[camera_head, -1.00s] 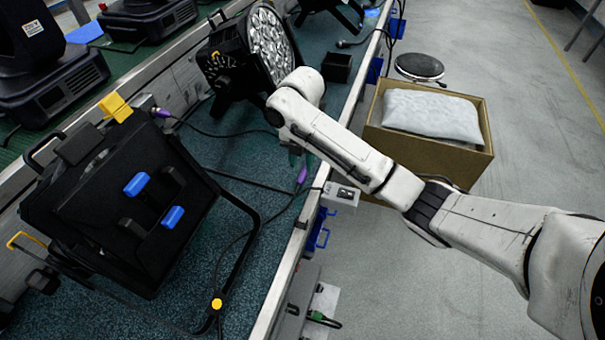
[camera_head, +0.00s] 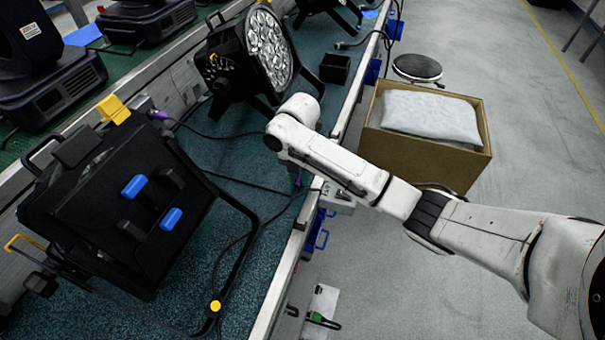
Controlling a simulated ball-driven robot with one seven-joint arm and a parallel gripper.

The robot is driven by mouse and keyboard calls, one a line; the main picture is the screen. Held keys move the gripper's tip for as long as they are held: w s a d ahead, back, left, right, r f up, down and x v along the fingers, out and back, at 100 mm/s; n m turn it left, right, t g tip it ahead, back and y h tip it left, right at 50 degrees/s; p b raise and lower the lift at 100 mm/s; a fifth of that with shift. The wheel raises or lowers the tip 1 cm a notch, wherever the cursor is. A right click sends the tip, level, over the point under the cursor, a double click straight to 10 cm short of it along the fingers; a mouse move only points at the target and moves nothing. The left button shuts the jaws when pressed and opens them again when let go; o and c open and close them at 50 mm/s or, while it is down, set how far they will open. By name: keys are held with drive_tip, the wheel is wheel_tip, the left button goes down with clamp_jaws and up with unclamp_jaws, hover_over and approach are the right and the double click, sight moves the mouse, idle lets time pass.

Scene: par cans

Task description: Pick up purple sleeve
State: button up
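A small purple sleeve (camera_head: 297,183) on a dark cable shows just below my forearm, near the front edge of the green bench mat (camera_head: 235,285). My arm partly covers it. A second purple sleeve (camera_head: 158,114) sits on a cable by the bench's back rail, beside the yellow clip. My gripper (camera_head: 296,170) points down beneath the white wrist, close to the nearer sleeve. The wrist hides most of it, so its fingers and any contact with the sleeve cannot be made out.
A black lamp with blue knobs (camera_head: 130,205) fills the bench at left. A round par can (camera_head: 266,50) stands behind my wrist. A small black box (camera_head: 335,68) is beside it. A cardboard box (camera_head: 425,155) with a white bag (camera_head: 432,115) stands on the floor at right.

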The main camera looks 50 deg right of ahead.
sight(299, 179)
clamp_jaws()
drive_tip(key=shift+r, duration=0.1)
drive_tip(key=shift+r, duration=0.45)
wheel_tip(299, 179, up, 2)
drive_tip(key=shift+r, duration=0.15)
drive_tip(key=s+d+r+p, duration=0.2)
drive_tip(key=s+r+p, duration=0.3)
drive_tip(key=s+r, duration=0.4)
drive_tip(key=s, duration=0.4)
drive_tip(key=shift+s+r, duration=0.35)
drive_tip(key=shift+s, duration=0.05)
